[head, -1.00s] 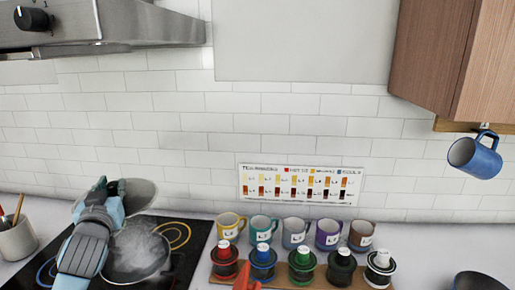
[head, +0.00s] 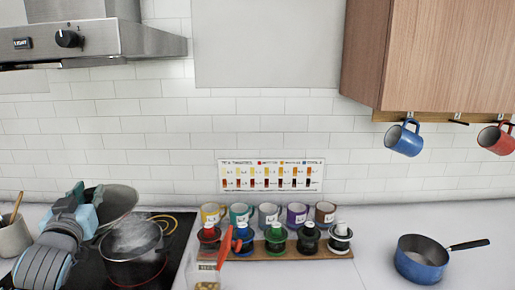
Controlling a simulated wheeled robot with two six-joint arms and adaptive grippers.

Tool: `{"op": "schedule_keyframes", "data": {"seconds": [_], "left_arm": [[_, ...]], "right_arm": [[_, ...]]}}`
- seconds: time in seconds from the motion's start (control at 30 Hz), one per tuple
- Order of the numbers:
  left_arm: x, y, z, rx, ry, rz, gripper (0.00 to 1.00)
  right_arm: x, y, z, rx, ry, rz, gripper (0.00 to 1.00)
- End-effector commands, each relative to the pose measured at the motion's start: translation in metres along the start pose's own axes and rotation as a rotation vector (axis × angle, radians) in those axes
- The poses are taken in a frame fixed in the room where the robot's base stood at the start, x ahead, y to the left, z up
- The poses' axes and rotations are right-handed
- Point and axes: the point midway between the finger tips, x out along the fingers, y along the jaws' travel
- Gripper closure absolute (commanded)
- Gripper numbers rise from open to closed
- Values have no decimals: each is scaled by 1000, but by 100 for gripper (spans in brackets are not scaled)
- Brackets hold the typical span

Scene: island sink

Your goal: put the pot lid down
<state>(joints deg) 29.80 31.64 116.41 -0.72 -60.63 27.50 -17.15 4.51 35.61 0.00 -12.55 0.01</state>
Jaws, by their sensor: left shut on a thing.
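The pot lid (head: 120,204) is a grey disc at the left of the head view, seen tilted, just behind and left of the steaming pot. My left gripper (head: 88,196) is shut on the lid at its left side and covers part of it. I cannot tell whether the lid touches the surface behind it. The dark pot (head: 133,268) stands uncovered on the black cooktop (head: 178,240), with steam over its opening. My right gripper is not in view.
Several coloured mugs (head: 269,214) and dark-based items stand on a wooden board (head: 262,250). An orange-red object (head: 224,248) is in front. A blue saucepan (head: 421,268) sits at right. A utensil crock (head: 12,238) is at far left. Counter between board and saucepan is clear.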

Motion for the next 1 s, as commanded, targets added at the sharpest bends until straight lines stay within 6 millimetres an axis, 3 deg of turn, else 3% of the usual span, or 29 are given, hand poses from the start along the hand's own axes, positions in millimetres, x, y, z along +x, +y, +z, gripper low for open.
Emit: {"op": "schedule_keyframes", "data": {"seconds": [0.23, 0.33, 0.47, 0.7, 1.0], "left_arm": [[-22, 40, -31, 3, 4, 165, 100], [-43, 65, -30, 4, 2, 274, 100], [-78, 95, -16, 5, -2, 417, 100], [-160, 134, 37, 4, -11, 665, 100], [-239, 142, 129, -12, 1, 815, 100]], "right_arm": [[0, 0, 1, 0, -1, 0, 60], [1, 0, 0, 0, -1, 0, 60], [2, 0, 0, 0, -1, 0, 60], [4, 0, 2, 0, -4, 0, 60], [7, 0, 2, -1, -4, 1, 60]]}}
